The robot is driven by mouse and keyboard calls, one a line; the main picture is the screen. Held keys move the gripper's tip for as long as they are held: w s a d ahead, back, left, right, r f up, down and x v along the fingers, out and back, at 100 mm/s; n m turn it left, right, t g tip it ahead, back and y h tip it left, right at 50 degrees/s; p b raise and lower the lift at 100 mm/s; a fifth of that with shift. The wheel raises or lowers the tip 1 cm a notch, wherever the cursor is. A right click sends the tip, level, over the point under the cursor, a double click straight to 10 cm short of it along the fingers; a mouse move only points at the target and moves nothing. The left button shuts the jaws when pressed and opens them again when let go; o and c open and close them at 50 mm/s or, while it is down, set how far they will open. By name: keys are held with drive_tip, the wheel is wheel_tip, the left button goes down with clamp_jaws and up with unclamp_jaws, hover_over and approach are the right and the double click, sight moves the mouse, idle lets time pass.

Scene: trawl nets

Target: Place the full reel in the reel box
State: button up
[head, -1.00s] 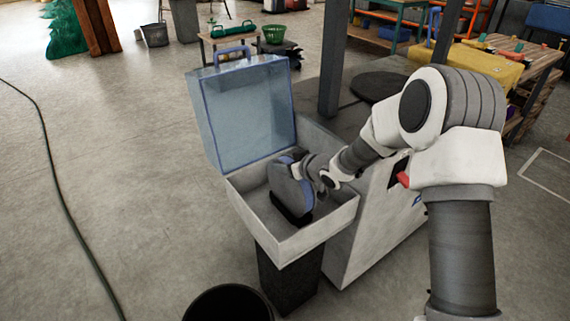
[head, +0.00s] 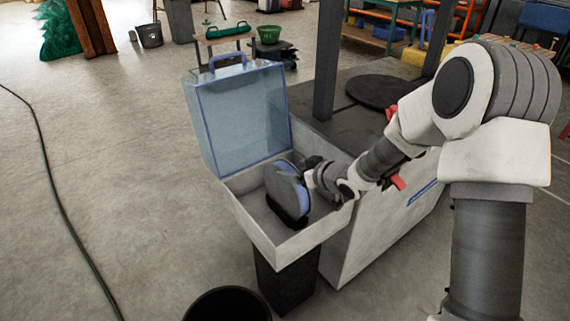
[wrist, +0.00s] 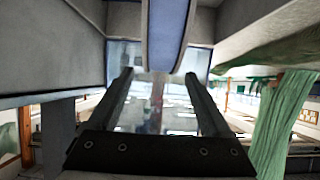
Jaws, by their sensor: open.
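The full reel (head: 282,187), a grey disc with a blue band, stands upright inside the open reel box (head: 262,235). Its lower edge is at a black part in the box. The box is a pale tray with a clear, blue-edged lid (head: 240,120) raised at the back. My gripper (head: 306,168) is just right of the reel, over the box's right side. In the wrist view my gripper's two fingers (wrist: 158,76) are apart with nothing between them. The reel's blue band (wrist: 164,35) shows beyond and above the fingertips. The head view does not show clearly whether they touch.
The box sits against a pale machine cabinet (head: 375,225) with a grey post (head: 333,60) behind. A black bin (head: 228,305) stands in front, below the box. A dark hose (head: 58,210) lies on the floor at left. The floor left of the box is otherwise clear.

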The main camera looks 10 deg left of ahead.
drive_tip(key=shift+p+v, duration=0.45)
drive_tip(key=shift+v, duration=1.85)
drive_tip(key=s+d+r+m+t+h, duration=0.1)
drive_tip(key=s+d+r+m+h, duration=0.2)
drive_tip(key=d+r, duration=0.5)
drive_tip(key=s+d+r+m+h, duration=0.25)
drive_tip(key=d+r+h, duration=0.25)
drive_tip(key=d, duration=0.4)
drive_tip(key=s+d+r+m+g, duration=0.1)
drive_tip(key=s+d+r+m, duration=0.1)
drive_tip(key=s, duration=1)
drive_tip(key=s+d+r+m+g+h, duration=0.1)
drive_tip(key=s+d+r+m+g, duration=0.1)
drive_tip(key=s, duration=1)
drive_tip(key=shift+d+r+g, duration=0.3)
drive_tip(key=shift+d+r, duration=0.05)
wheel_tip(320, 180, up, 20)
drive_tip(key=p, duration=2)
